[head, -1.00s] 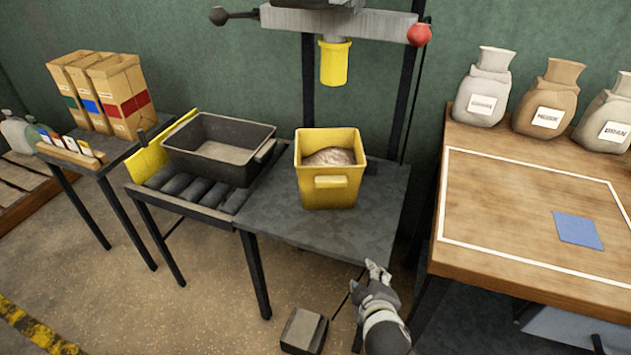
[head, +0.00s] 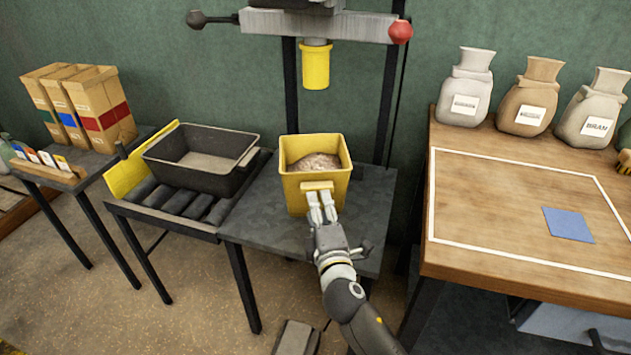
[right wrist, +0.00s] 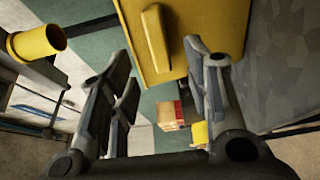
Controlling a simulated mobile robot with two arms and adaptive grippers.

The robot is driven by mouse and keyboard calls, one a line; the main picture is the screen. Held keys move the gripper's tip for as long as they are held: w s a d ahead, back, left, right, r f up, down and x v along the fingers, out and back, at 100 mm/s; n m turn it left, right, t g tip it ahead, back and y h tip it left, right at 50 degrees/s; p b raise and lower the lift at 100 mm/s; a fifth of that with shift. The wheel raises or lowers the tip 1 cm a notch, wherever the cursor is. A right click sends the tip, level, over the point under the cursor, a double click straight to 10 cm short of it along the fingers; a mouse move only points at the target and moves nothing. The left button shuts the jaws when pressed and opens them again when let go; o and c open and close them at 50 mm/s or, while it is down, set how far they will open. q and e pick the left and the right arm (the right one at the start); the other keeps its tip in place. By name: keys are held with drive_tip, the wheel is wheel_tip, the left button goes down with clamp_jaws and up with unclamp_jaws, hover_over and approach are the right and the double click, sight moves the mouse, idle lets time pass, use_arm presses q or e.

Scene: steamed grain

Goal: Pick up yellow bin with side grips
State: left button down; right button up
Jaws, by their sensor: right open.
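The yellow bin (head: 298,195) stands upright on the dark metal table under the press, with pale grain inside. A grip handle (head: 317,186) is on its front wall. My right gripper (head: 321,207) is at the front of the bin, fingers toward that handle. In the right wrist view the open fingers (right wrist: 155,75) show with the bin (right wrist: 215,25) and its handle (right wrist: 156,38) ahead of and between them. The fingers appear not closed on the handle; whether they touch it is unclear. My left gripper is not in view.
A black tray (head: 180,172) sits on rollers left of the bin. The press with its yellow cylinder (head: 316,68) stands above and behind the bin. A wooden table (head: 500,200) with sacks is at the right.

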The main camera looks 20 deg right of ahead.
sight(315, 190)
drive_tip(key=w, duration=0.6)
drive_tip(key=shift+d+b, duration=0.35)
drive_tip(key=shift+d, duration=0.1)
clamp_jaws()
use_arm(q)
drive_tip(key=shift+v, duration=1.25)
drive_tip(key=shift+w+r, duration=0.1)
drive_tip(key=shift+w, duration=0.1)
use_arm(e)
drive_tip(key=shift+r, duration=0.3)
